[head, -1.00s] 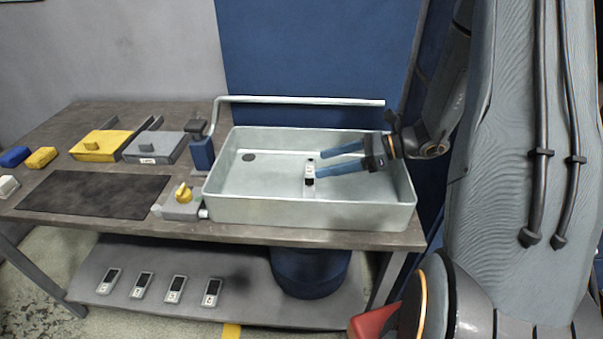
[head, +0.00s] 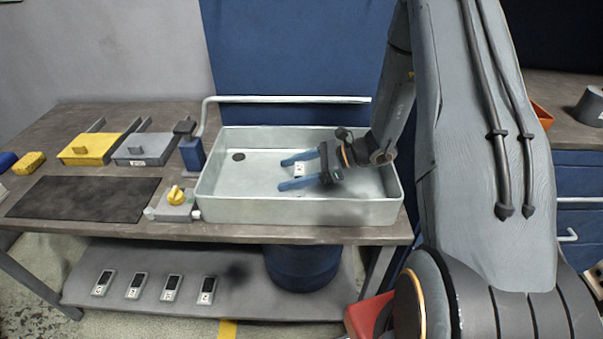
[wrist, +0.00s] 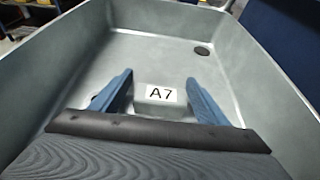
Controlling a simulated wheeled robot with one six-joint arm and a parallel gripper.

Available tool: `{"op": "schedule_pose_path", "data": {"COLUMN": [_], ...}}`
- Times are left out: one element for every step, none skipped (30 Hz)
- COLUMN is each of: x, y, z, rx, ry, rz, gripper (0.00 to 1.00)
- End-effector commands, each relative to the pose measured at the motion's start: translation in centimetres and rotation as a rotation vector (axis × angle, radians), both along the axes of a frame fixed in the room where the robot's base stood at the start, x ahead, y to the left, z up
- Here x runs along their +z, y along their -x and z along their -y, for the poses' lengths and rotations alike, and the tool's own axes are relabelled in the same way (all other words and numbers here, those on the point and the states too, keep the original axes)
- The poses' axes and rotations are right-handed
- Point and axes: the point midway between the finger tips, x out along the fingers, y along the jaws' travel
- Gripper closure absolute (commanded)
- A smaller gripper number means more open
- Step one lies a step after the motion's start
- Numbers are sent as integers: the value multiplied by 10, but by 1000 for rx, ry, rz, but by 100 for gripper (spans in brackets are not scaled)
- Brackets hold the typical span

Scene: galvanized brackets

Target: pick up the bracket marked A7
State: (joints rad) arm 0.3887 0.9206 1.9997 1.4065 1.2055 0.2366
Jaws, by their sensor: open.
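The bracket marked A7 (wrist: 160,95) lies on the floor of the grey basin (head: 300,218). In the head view the bracket (head: 299,170) shows as a small light piece between the fingertips. My gripper (head: 289,174) is open, with one finger on each side of the bracket; in the wrist view my gripper (wrist: 160,86) shows gaps between fingers and bracket.
The basin's walls surround my gripper, and a pale pipe (head: 290,99) runs along its back. A yellow-knobbed valve (head: 175,196) and a blue pump-like fixture (head: 192,152) stand left of it. Several small labelled devices lie on the lower shelf (head: 330,290).

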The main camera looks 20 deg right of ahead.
Motion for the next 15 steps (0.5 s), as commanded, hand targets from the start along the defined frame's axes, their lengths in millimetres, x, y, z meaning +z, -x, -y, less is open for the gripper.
{"op": "schedule_pose_path", "data": {"x": [-1,-2,-3,-4,-4,-4,-5,-5,-5,-5,-5,-5,-4,-4,-4], "y": [-1,-2,-2,-3,-3,-3,-3,-3,-3,-3,-3,-3,-3,-3,-3], "z": [-5,-7,-8,-9,-9,-9,-9,-9,-9,-9,-9,-9,-9,-9,-9], "rx": [2,1,0,0,-1,-1,-1,-1,-1,-1,-1,-1,-1,-1,-1], "ry": [0,0,1,1,1,1,1,1,1,1,1,1,1,1,1], "rz": [-1,0,-1,-1,-1,-1,-1,0,-1,0,-1,-1,-1,-1,-1], "gripper": [31,31,31,31,31,31,31,31,31,31,33,40,45,50,57]}}
